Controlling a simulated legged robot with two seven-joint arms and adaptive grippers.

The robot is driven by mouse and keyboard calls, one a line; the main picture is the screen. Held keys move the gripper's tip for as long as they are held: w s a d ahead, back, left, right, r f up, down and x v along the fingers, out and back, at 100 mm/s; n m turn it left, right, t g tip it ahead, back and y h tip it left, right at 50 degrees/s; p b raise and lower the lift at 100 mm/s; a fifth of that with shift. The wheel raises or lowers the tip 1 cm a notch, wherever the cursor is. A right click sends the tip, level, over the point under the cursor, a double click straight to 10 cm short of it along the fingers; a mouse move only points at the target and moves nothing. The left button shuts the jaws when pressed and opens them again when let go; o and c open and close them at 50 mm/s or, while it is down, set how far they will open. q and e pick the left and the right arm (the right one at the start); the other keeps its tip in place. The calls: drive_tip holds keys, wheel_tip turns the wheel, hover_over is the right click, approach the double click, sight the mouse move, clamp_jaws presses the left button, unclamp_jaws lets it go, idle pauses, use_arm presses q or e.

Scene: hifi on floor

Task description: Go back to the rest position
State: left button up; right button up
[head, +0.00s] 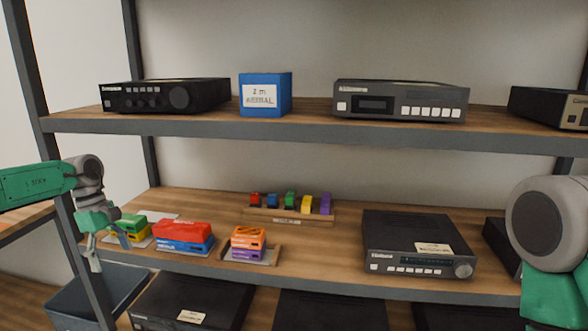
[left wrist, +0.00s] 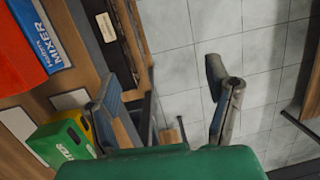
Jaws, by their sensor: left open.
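My left gripper (head: 95,250) is at the left end of the middle shelf, in front of the left shelf post. In the left wrist view my left gripper (left wrist: 165,95) has its two fingers wide apart, with nothing between them but tiled floor and a shelf edge beyond. A green and yellow block (head: 128,228) lies close beside it on the shelf; it also shows in the left wrist view (left wrist: 65,140). Part of my right arm (head: 545,240) shows at the right edge; its gripper is out of view.
The middle shelf (head: 330,255) holds a red and blue block stack (head: 184,236), an orange and purple stack (head: 248,242), a rack (head: 290,217) of small coloured pieces and a black hifi unit (head: 418,244). The upper shelf holds a blue box (head: 265,95) between hifi units. A bin (head: 95,292) stands below.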

use_arm(q)
drive_tip(key=s+d+f+m+t+y+b, duration=0.2)
drive_tip(key=s+d+f+m+t+y, duration=0.3)
drive_tip(key=d+f, duration=0.6)
drive_tip(key=s+d+f+m+t+y+b, duration=0.2)
drive_tip(key=s+d+f+m, duration=0.45)
drive_tip(key=f, duration=0.65)
drive_tip(key=s+d+f+m+g+h+b, duration=0.1)
drive_tip(key=s+f+m+g+h, duration=0.1)
drive_tip(key=s, duration=1.2)
drive_tip(key=s+d+f+m+g+h, duration=0.2)
drive_tip(key=s+m+g, duration=0.1)
drive_tip(key=s, duration=1.1)
drive_tip(key=shift+s+d+m+h+b, duration=0.2)
drive_tip(key=shift+s+m+h+b, duration=0.15)
drive_tip(key=shift+m, duration=0.1)
drive_tip(key=shift+w, duration=0.2)
